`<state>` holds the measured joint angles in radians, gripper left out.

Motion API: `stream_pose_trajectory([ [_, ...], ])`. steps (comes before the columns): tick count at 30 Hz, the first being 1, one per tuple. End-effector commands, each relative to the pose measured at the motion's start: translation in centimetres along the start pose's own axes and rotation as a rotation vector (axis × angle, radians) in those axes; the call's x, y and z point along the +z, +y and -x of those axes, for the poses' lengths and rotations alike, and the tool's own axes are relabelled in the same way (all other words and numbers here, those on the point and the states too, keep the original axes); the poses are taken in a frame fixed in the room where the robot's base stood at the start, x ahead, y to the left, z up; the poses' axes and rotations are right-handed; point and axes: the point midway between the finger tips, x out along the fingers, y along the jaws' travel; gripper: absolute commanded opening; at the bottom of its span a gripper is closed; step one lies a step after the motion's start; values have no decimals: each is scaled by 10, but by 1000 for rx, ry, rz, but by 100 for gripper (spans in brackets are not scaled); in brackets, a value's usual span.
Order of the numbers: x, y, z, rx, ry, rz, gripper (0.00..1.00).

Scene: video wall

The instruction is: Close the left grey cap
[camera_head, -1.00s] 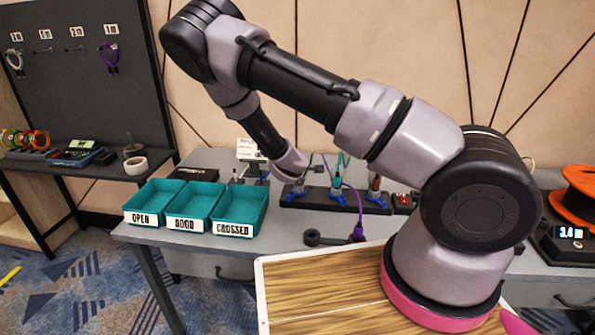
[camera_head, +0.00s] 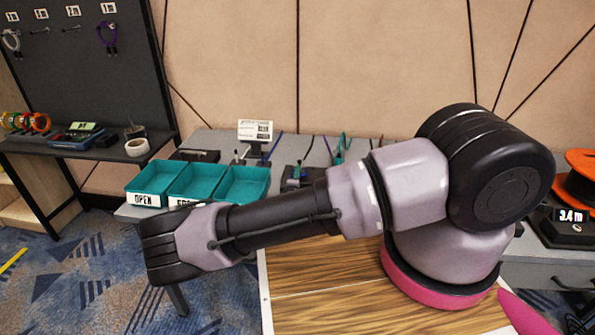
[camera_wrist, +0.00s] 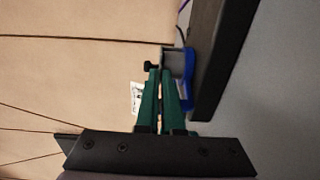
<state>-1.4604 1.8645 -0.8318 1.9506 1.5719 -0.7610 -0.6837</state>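In the wrist view my gripper (camera_wrist: 160,72) has two green fingers whose tips are close together, with nothing visible between them. Just beyond the tips is a grey block (camera_wrist: 173,57) with a blue clamp (camera_wrist: 188,66) beside it, fixed along a long dark bar (camera_wrist: 218,55). A small black knob (camera_wrist: 150,66) shows at the left fingertip. I cannot tell which part is the left grey cap, or whether the fingers touch the block. In the head view my arm hides the gripper and most of the dark rack (camera_head: 305,172).
Teal bins (camera_head: 243,183) stand left of the rack on the grey table, partly behind my arm. A white sign (camera_head: 255,130) stands behind them.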

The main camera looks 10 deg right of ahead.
Motion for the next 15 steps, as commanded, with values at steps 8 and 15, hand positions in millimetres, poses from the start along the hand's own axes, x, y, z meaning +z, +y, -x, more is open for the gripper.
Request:
stream_pose_trajectory([
  [8,2,-2,-2,43,-4,0,0],
  [15,2,-3,-2,45,-5,0,0],
])
